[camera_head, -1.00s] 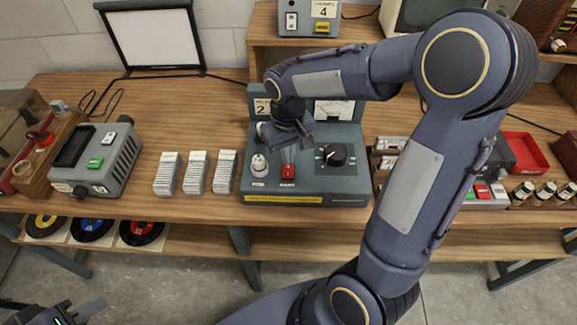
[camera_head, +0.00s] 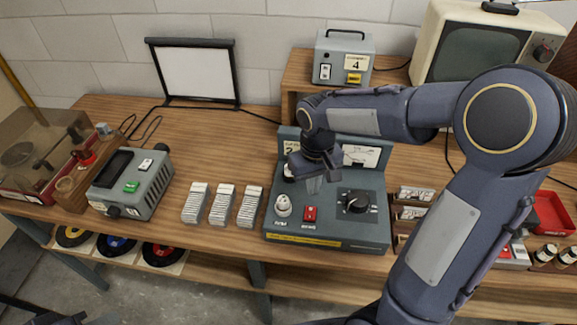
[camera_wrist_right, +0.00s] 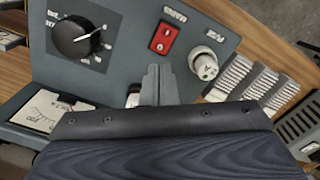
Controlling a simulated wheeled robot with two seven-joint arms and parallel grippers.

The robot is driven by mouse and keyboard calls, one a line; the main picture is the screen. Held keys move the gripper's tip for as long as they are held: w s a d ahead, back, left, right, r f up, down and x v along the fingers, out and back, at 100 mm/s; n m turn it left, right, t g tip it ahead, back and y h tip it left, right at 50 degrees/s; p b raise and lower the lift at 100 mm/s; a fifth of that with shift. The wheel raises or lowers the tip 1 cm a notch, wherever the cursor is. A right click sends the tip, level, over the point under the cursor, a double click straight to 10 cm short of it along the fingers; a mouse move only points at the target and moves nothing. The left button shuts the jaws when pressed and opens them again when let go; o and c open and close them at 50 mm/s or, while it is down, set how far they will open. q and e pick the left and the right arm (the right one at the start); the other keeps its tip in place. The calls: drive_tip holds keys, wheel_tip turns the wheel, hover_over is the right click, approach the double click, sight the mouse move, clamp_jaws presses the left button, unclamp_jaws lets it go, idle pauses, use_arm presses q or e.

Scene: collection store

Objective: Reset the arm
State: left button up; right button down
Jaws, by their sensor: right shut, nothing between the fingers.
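My right arm reaches in from the right in the head view. Its gripper (camera_head: 315,184) is shut and empty above the grey-green control box (camera_head: 285,236), behind the red switch (camera_head: 310,214). In the right wrist view the shut fingers (camera_wrist_right: 158,84) point toward the box face, with the red switch (camera_wrist_right: 165,38) just beyond their tips and apart from them in the picture. A black knob (camera_head: 356,202) and a white fuse knob (camera_head: 283,206) flank the switch. My left gripper (camera_head: 48,320) barely shows at the bottom left edge; its jaws cannot be made out.
The wooden bench (camera_head: 180,150) holds a grey device with a green button (camera_head: 132,187), rows of white cards (camera_head: 222,205), a white screen (camera_head: 195,72) and a red tray (camera_head: 553,212). A box marked 4 (camera_head: 343,58) and a monitor (camera_head: 480,50) stand behind.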

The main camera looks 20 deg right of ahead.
drive_tip(key=s+a+r+t+y, duration=0.2)
drive_tip(key=s+r, duration=0.1)
drive_tip(key=s, duration=0.5)
drive_tip(key=s+a+r+m+t+y, duration=0.1)
drive_tip(key=s+a+r+t, duration=0.1)
drive_tip(key=s, duration=0.7)
drive_tip(key=shift+r+t+y, duration=0.4)
drive_tip(key=shift+r+t, duration=0.2)
drive_tip(key=shift+t, duration=0.2)
